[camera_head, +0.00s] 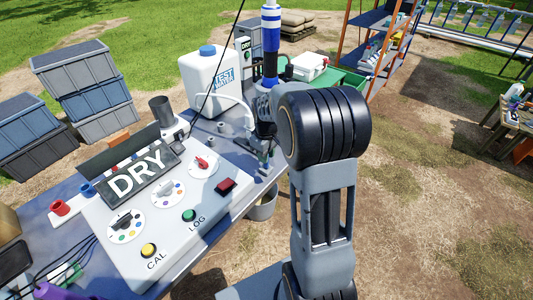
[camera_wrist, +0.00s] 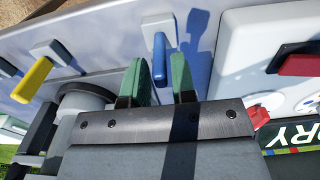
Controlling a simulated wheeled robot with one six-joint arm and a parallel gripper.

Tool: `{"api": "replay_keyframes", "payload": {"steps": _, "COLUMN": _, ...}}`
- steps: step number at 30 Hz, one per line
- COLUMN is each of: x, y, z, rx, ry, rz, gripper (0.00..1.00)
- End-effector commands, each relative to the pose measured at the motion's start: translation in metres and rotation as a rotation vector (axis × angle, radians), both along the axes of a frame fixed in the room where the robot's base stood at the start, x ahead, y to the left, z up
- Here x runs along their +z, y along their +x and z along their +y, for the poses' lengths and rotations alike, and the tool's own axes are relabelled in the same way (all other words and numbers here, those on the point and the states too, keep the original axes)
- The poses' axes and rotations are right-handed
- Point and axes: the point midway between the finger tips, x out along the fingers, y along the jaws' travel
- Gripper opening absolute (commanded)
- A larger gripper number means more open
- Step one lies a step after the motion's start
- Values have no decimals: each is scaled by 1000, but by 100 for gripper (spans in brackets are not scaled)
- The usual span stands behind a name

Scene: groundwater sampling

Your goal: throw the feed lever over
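A blue lever (camera_wrist: 160,58) on a pale base plate stands upright in the wrist view. My gripper (camera_wrist: 160,80) is open, with a green fingertip on each side of the blue lever's lower end and a gap on both sides. I cannot tell how deep the lever sits between them. A yellow lever (camera_wrist: 32,80) is to the left and a red lever-like part (camera_wrist: 300,65) to the right. No label shows which one is the feed lever. In the head view my gripper is mostly behind my own arm, at the table's right end.
The white console (camera_head: 150,235) has a DRY display (camera_head: 138,172), dials, a yellow CAL button (camera_head: 149,250) and a green LOG button (camera_head: 189,215). A red switch (camera_head: 226,186) is near its right edge. A white jug (camera_head: 210,80) stands behind. A bucket (camera_head: 263,207) is beside the table.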

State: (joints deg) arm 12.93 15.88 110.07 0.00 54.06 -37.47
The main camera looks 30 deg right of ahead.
Motion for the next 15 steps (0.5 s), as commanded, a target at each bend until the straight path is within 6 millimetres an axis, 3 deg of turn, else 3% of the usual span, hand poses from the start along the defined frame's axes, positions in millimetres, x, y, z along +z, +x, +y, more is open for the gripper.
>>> {"api": "replay_keyframes", "payload": {"steps": 7, "x": 0, "y": 0, "z": 0, "rx": 0, "ry": 0, "rz": 0, "gripper": 0}}
{"api": "replay_keyframes", "payload": {"steps": 15, "x": 0, "y": 5, "z": -13, "rx": -5, "ry": 66, "rz": 34, "gripper": 0}}
